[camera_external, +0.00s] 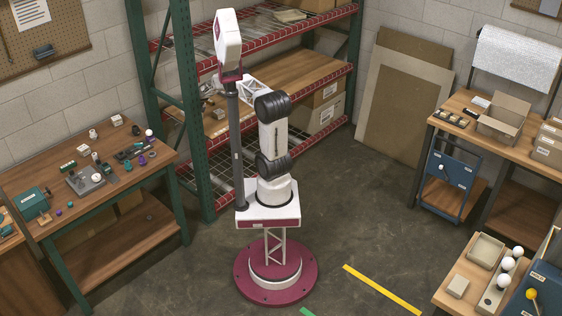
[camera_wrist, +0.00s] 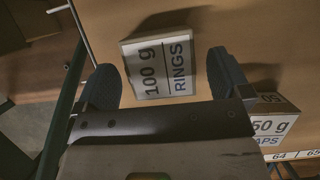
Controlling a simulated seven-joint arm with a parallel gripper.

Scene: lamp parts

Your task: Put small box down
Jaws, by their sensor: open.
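The small box (camera_wrist: 157,70), labelled "100 g RINGS", is between the two fingers of my gripper (camera_wrist: 162,62) in the wrist view. The fingers are apart, with a gap visible on each side of the box. The box appears to rest on a brown wooden surface (camera_wrist: 250,30). In the external view my gripper (camera_external: 209,88) is over the middle wooden shelf (camera_external: 285,85), partly hidden by my arm. A small carton (camera_external: 219,113) shows on that shelf below it; its label is too small to read.
A second box (camera_wrist: 273,125), reading "50 g" and partly "CAPS", stands to the lower right in the wrist view. A numbered strip (camera_wrist: 292,155) marks an edge beside it. Green rack posts (camera_external: 190,100) stand close to my arm. The shelf's right part is clear.

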